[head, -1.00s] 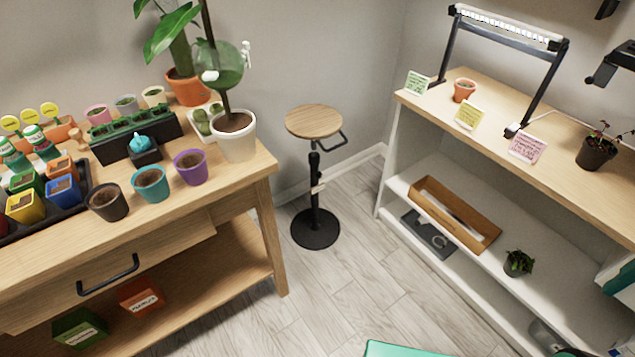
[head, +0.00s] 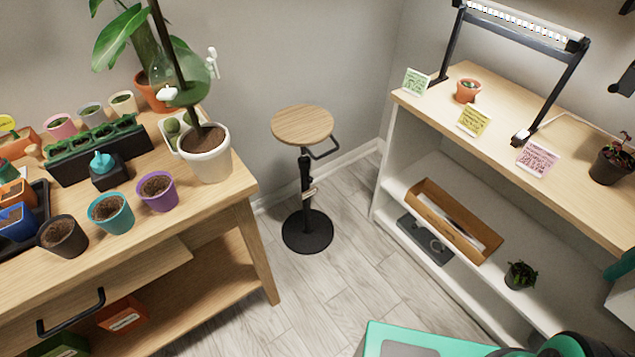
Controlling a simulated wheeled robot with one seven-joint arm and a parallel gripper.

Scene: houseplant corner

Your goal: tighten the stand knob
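The stand has a round wooden top (head: 303,125), a black post (head: 305,175) and a round black base (head: 307,232) on the floor. It stands upright between the wooden bench and the white shelf. A black loop handle (head: 325,150) sticks out under its top on the right. A small pale piece (head: 309,192) sits partway up the post; it is too small to tell whether it is the knob or how tight it is. My gripper is not in view; only teal and black parts of my own body show at the bottom right.
The wooden bench (head: 185,275) with pots and a tall plant in a white pot (head: 207,160) is on the left. The white shelf unit (head: 385,205) with a grow light (head: 515,22) is on the right. Grey floor (head: 350,270) in front of the stand is clear.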

